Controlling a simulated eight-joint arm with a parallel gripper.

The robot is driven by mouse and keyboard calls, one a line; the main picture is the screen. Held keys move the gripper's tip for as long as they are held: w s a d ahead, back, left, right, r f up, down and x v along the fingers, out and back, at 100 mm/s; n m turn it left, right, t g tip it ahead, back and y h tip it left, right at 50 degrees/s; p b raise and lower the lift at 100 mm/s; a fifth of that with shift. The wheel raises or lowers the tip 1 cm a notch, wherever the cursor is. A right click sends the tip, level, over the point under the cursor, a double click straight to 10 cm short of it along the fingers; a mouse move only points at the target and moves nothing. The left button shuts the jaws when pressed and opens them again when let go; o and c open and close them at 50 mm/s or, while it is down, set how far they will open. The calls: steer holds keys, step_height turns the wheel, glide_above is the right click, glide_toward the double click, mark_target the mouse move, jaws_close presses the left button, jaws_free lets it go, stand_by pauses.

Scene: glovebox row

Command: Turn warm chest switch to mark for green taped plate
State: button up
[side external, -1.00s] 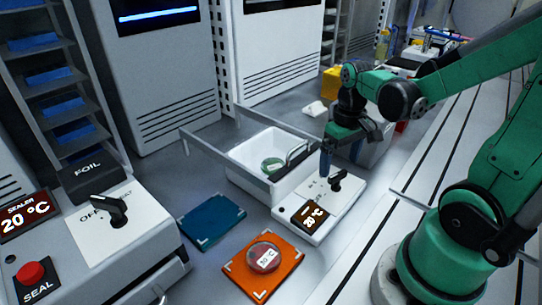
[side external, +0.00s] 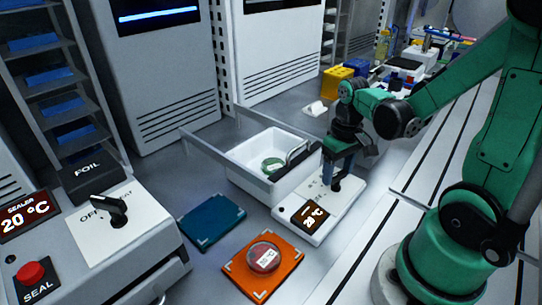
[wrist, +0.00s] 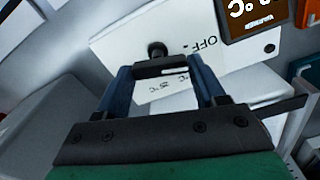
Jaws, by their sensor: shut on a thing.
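The warm chest (side external: 262,172) is a white open box with a metal rail frame. A dish with a green band (side external: 272,165) lies inside it. A white panel (side external: 318,225) in front carries the dark display (side external: 311,216) and the black switch (side external: 336,185). My gripper (side external: 333,176) points down over the panel, its blue fingers shut on the switch handle. In the wrist view my gripper (wrist: 162,72) has the handle (wrist: 160,68) between its fingertips. "OFF" and temperature marks show beside it; some marks are covered. The display's exact number is hard to read.
An orange mat (side external: 240,266) holds a clear dish with red contents (side external: 263,257). A blue mat (side external: 211,221) is empty. The sealer (side external: 110,235) with its own black knob stands at the left. Yellow and blue boxes (side external: 337,85) stand behind my arm.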

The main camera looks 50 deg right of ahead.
mark_target(338, 172)
steer(key=shift+m, duration=3.2)
steer(key=o, duration=1.3)
steer(key=shift+r, duration=0.15)
steer(key=shift+r, duration=2.7)
